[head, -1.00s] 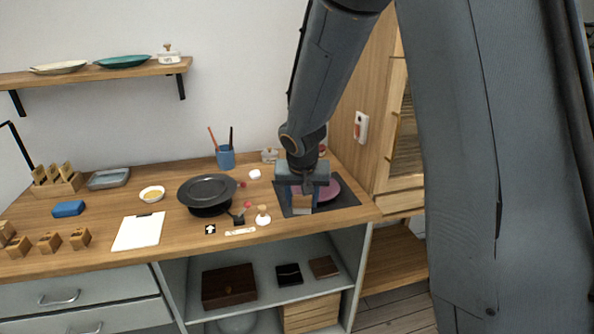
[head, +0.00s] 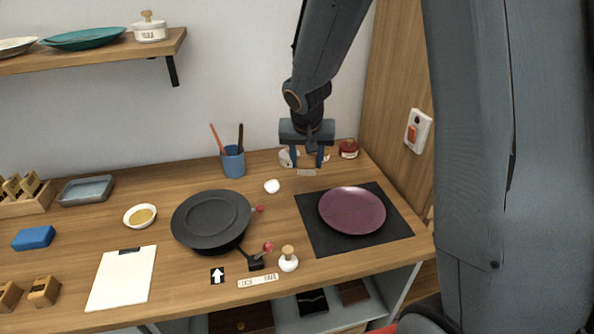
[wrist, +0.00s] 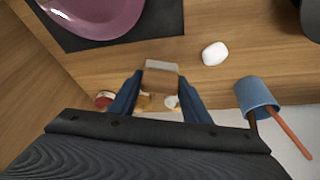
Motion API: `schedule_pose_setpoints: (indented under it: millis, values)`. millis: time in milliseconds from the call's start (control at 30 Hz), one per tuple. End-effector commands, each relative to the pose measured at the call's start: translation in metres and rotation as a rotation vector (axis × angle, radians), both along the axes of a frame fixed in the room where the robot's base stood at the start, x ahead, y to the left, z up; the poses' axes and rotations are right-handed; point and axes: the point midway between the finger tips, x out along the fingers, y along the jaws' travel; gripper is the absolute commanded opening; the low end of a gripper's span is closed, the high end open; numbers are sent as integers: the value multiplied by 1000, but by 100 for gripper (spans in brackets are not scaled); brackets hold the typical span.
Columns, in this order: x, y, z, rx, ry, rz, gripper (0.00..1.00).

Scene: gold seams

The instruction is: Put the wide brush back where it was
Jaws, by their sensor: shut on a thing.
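My gripper (head: 307,163) is shut on a small pale wooden thing that looks like the wide brush (head: 307,172). In the wrist view the brush (wrist: 160,80) sits between my blue fingertips (wrist: 158,88), with a pale grey edge at its far end. My gripper is above the back of the worktop, behind the black mat and right of the blue cup (head: 233,162). The cup holds one red and one dark handle; it also shows in the wrist view (wrist: 256,92). Whether the brush touches anything is unclear.
A purple plate (head: 352,210) lies on the black mat (head: 320,236). A red jar (head: 348,149) and a white jar (head: 286,157) stand at the back near my gripper. A white lump (head: 272,186), a dark pan-like dish (head: 211,218) and a stoppered bottle (head: 288,262) stand left of the mat.

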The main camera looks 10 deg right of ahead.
Motion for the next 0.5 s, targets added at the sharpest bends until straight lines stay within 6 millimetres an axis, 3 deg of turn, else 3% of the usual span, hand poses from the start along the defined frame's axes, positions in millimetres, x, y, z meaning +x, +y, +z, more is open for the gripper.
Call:
schedule_pose_setpoints:
  millis: [133,300,500]
  values:
    - [20,0,20,-4,-12,-43,25]
    - [27,2,37,1,-2,-75,25]
    - [26,2,10,2,5,-79,25]
